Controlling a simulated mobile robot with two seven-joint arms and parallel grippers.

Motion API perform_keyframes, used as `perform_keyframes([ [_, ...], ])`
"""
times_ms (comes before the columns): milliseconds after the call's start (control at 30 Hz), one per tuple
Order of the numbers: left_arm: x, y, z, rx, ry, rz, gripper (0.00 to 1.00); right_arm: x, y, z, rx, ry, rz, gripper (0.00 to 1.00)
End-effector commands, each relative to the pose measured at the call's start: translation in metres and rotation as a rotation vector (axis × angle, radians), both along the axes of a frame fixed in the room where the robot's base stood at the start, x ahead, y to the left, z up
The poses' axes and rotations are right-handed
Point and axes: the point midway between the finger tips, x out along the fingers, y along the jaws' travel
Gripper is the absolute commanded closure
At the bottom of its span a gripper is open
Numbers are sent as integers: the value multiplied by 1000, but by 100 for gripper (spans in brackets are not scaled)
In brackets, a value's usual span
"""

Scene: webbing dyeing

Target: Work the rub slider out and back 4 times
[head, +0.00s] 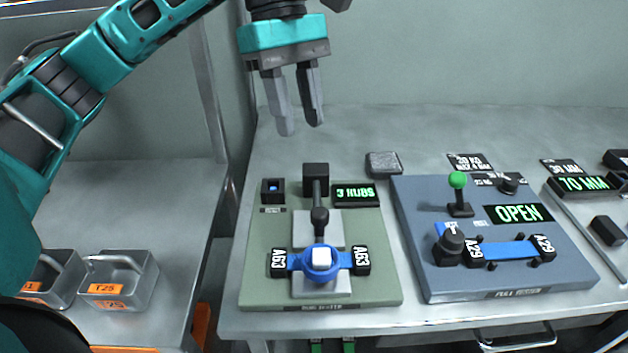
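The rub slider is on a green station (268,232), with a black slider knob (320,217) on a rod running from a black block (316,172) at the back. A small display (356,194) reads "3 RUBS". In front of the knob, a blue webbing strip with a white-topped blue round piece (321,259) lies between two black A63 clamps. My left gripper (300,126) hangs above and behind the station, fingers pointing down with a gap between them. It is open and empty, apart from the knob. My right gripper is not in view.
To the right, a blue-grey station (432,270) carries an upright green-topped lever (457,182) and an "OPEN" display (518,214). A grey block (383,164) lies behind, between the stations. Metal bins (119,284) labelled T25 stand on the left shelf.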

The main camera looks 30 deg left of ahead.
Motion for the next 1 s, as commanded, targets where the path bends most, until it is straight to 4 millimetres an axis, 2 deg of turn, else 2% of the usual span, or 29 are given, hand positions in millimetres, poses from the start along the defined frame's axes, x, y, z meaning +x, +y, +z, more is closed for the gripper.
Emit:
perform_keyframes([
  [33,-7,-1,-2,13,-2,98,59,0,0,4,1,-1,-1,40],
  [167,-21,-3,-5,29,-17,377,46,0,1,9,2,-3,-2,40],
  [400,-47,-6,-6,-3,-44,874,46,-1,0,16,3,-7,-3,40],
  [500,-56,-8,-6,-30,-49,1025,46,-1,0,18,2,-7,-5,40],
  [600,-61,-9,-5,-54,-51,1128,46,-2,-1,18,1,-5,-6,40],
  [767,-64,-10,-7,-71,-49,1196,46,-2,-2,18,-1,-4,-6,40],
  [867,-62,-13,-16,-72,-46,1199,46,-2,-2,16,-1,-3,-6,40],
  [1000,-56,-19,-38,-70,-44,1196,46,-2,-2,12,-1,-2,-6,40],
])
